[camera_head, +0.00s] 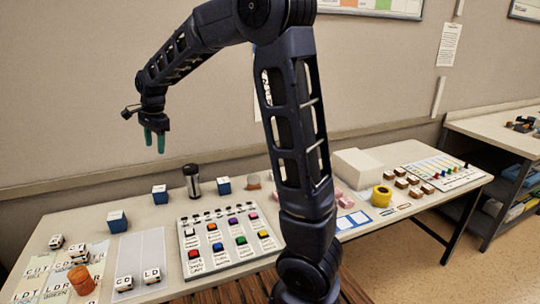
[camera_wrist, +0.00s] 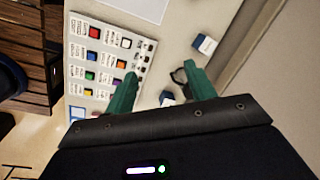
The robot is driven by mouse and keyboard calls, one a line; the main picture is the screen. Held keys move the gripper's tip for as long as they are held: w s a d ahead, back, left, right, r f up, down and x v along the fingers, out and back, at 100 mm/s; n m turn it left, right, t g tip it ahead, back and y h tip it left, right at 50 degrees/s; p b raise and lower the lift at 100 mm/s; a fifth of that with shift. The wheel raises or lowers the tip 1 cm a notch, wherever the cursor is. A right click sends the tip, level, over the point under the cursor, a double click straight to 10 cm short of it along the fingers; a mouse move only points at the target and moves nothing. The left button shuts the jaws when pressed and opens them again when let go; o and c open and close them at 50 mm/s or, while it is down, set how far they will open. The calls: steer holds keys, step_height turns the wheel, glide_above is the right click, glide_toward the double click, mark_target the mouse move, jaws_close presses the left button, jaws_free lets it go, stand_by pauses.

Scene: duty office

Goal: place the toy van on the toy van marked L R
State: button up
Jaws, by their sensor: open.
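Small white-and-black toy vans with letters stand at the left of the table in the head view. One van reads about "CO" (camera_head: 124,283) and one about "LD" (camera_head: 152,275), both on a pale grey mat (camera_head: 138,246). Two more vans, one at the far left (camera_head: 56,241) and one beside it (camera_head: 78,251), stand near lettered cards. I cannot make out a van marked L R. My gripper (camera_head: 154,142) is open and empty, high above the table behind the vans. Its green fingers also show in the wrist view (camera_wrist: 161,73), where no van is visible.
Blue-and-white boxes (camera_head: 160,194) and a dark tumbler (camera_head: 192,181) stand along the back. A white board with coloured buttons (camera_head: 229,240) fills the middle. An orange cup (camera_head: 81,280) stands front left. Yellow tape (camera_head: 381,196) and a white box (camera_head: 358,168) are to the right.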

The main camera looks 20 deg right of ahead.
steer(key=s+d+r+n+t, duration=0.1)
steer(key=s+d+r+n, duration=0.1)
steer(key=s+d, duration=0.35)
steer(key=s+d+r+n, duration=0.2)
steer(key=d, duration=0.6)
steer(key=s+d+r+n+t, duration=0.1)
steer(key=s+d+r, duration=0.1)
steer(key=s+d, duration=0.35)
steer(key=s+d+f+n, duration=0.2)
steer(key=s+d+n, duration=0.1)
steer(key=s+d, duration=0.3)
steer(key=s+d+f+n+t+h, duration=0.1)
steer(key=s+d+f+n, duration=0.1)
steer(key=s+d, duration=0.5)
steer(key=shift+s+n+h, duration=0.3)
steer(key=shift+s+n, duration=0.2)
steer(key=shift+s, duration=0.3)
steer(key=shift+o, duration=0.5)
